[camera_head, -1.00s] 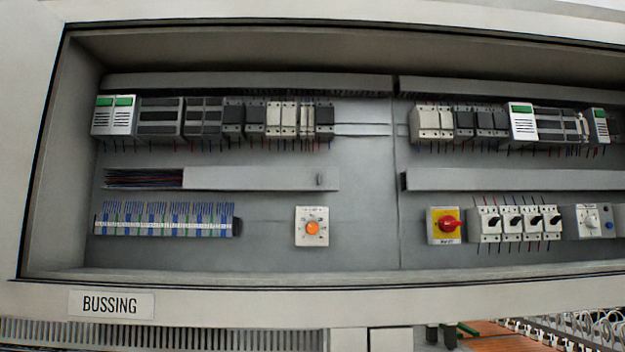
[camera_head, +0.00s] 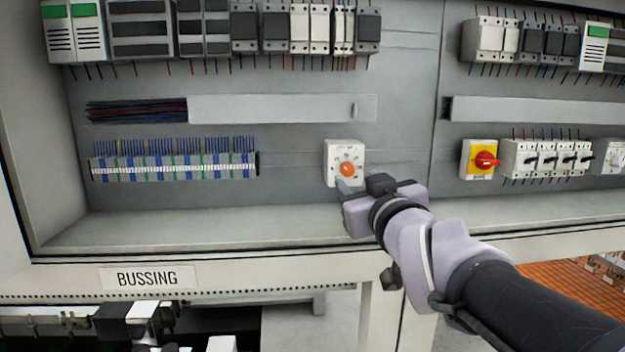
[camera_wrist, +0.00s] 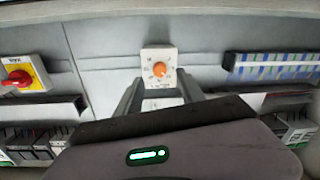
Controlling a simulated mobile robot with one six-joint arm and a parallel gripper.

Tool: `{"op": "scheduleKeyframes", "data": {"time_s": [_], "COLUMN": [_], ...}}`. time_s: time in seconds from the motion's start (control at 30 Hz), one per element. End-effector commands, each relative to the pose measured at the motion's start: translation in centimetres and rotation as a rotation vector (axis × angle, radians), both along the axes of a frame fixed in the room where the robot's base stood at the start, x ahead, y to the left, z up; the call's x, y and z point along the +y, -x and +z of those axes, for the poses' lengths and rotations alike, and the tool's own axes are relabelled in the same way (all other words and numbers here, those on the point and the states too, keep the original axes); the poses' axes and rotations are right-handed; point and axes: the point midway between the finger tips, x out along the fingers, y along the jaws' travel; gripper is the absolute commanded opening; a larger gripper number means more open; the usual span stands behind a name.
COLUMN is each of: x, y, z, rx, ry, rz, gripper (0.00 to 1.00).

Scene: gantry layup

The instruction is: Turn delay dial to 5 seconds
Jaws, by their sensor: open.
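The delay dial is an orange round knob (camera_head: 347,169) on a white square plate (camera_head: 333,150) with scale marks, mounted on the grey back panel. In the wrist view the knob (camera_wrist: 159,69) and its plate (camera_wrist: 148,55) appear upside down, ahead of my gripper. My gripper (camera_head: 350,184) is just in front of and below the dial in the head view. In the wrist view my gripper's two fingers (camera_wrist: 158,92) are spread apart with nothing between them, and the dial shows beyond their tips. I cannot tell whether a finger touches the plate. The knob's setting is too small to read.
A red rotary switch on a yellow plate (camera_head: 479,158) and several breakers (camera_head: 546,158) sit to the right. A terminal strip (camera_head: 172,165) is to the left. A grey duct (camera_head: 280,108) runs above the dial, and the cabinet's lower ledge (camera_head: 200,228) lies below.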

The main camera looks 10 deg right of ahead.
Motion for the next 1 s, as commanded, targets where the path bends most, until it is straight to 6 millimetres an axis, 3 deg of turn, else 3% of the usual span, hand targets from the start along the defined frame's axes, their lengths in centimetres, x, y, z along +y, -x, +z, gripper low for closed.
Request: {"op": "scheduleKeyframes", "data": {"time_s": [0.1, 0.23, 0.6, 0.83, 1.0], "x": [0.2, 0.3, 0.3, 0.3, 0.3], "y": [-2.9, -4.7, -5.5, -5.5, -5.4], "z": [0.1, 0.2, 0.1, 0.2, 0.1], "rx": [0.001, 0.001, -0.001, 0.0, 0.0], "ry": [0.0, -0.001, 0.0, -0.001, 0.001], "rz": [0.001, 0.0, 0.0, 0.0, 0.0], "gripper": [0.46, 0.46, 0.46, 0.01, 0.0]}}
